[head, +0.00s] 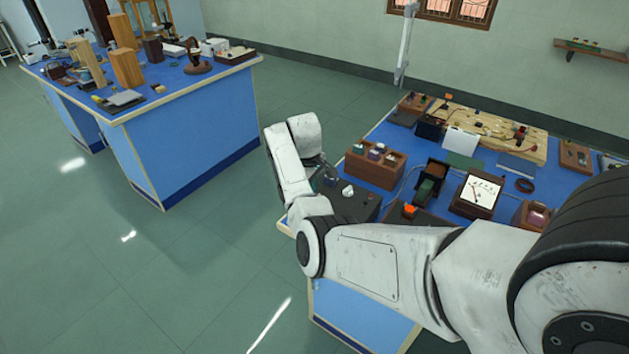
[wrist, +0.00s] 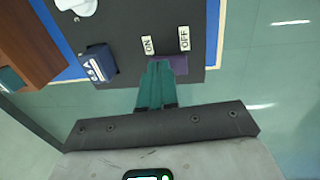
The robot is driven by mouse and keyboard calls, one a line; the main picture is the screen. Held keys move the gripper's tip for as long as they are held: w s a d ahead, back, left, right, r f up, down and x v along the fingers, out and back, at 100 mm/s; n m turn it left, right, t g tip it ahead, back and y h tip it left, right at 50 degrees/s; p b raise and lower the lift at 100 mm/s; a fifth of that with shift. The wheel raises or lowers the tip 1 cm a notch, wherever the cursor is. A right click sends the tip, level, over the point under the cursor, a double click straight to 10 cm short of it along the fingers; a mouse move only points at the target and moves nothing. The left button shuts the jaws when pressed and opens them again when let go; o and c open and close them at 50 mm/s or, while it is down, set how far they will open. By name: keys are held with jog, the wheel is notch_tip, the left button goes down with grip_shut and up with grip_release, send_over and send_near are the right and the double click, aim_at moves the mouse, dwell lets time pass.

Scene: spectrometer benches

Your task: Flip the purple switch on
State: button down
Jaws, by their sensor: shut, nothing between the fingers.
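The purple switch (wrist: 180,62) shows in the wrist view on a dark grey box (wrist: 125,20), between the white ON label (wrist: 148,46) and the OFF label (wrist: 184,38) and just below them. My gripper (wrist: 160,68) is shut and empty. Its teal fingertips overlap the switch's ON-side part and hide it. I cannot tell whether they touch it. In the head view, my gripper (head: 328,176) is over the dark box (head: 362,206) at the bench's near left corner. The switch is not discernible there.
A wooden block with several jars (head: 370,165), a meter (head: 478,194) and a circuit board (head: 485,130) crowd the blue bench. Another bench (head: 190,130) stands left across open floor.

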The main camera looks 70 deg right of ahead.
notch_tip(320, 180, up, 13)
jog(key=d, duration=0.2)
jog(key=shift+s+d+r+b, duration=0.15)
jog(key=shift+d+r+b, duration=0.1)
jog(key=shift+b, duration=0.1)
jog(key=s+a+f+b, duration=0.1)
jog(key=s+a+f, duration=0.1)
jog(key=a+f, duration=0.7)
jog(key=s+a+f+b, duration=0.1)
jog(key=s+a+f, duration=0.1)
jog(key=a+f, duration=0.75)
jog(key=s+a+n, duration=0.1)
jog(key=s+a, duration=0.6)
jog(key=a, duration=0.4)
jog(key=s+a+f+n+t+y, duration=0.1)
jog(key=s+a, duration=0.6)
jog(key=a, duration=0.4)
jog(key=shift+s+f+b, duration=0.15)
jog(key=shift+s+b, duration=0.1)
jog(key=shift+b, duration=0.2)
